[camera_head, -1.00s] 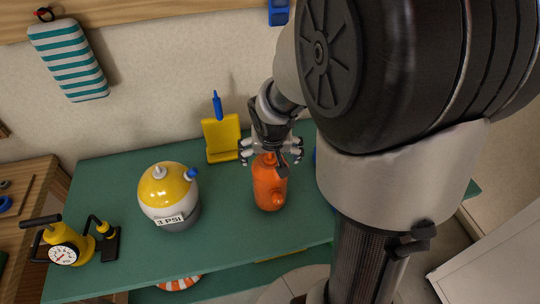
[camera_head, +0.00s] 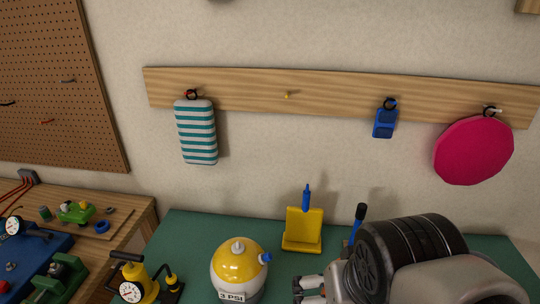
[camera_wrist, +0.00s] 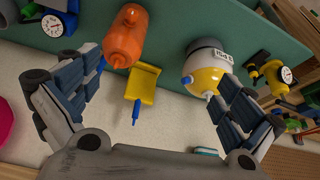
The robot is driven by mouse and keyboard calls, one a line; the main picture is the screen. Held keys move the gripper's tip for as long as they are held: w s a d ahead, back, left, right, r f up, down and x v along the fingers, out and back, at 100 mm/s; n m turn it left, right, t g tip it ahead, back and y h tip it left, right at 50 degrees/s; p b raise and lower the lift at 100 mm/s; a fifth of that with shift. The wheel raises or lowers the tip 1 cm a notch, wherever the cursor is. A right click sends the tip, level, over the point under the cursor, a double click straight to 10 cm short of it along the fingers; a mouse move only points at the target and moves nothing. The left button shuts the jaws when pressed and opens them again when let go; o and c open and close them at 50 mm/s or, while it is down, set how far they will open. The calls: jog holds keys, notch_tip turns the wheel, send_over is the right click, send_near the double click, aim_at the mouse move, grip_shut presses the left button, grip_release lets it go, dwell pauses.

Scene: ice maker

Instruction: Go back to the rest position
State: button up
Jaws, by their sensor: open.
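My gripper (camera_head: 310,290) is at the bottom edge of the head view, partly cut off and beside my dark arm joint. In the wrist view my gripper (camera_wrist: 158,80) has its two fingers spread wide, with nothing held between them. The orange bottle (camera_wrist: 125,40) stands on the green table beyond the fingers, apart from them. It is not visible in the head view.
The green table (camera_head: 190,235) holds a yellow-and-white tank (camera_head: 238,265), a yellow stand (camera_head: 302,228) and a yellow gauge pump (camera_head: 138,285). A wooden rail (camera_head: 240,95) above carries a striped bag (camera_head: 197,135), a blue tag (camera_head: 384,122) and a pink disc (camera_head: 473,150).

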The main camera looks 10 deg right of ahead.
jog(key=shift+n+y, duration=0.3)
jog(key=shift+n, duration=0.4)
jog(key=s, duration=0.1)
jog(key=s+a, duration=0.2)
jog(key=shift+s+r, duration=0.25)
jog(key=shift+s, duration=0.05)
dwell(0.4)
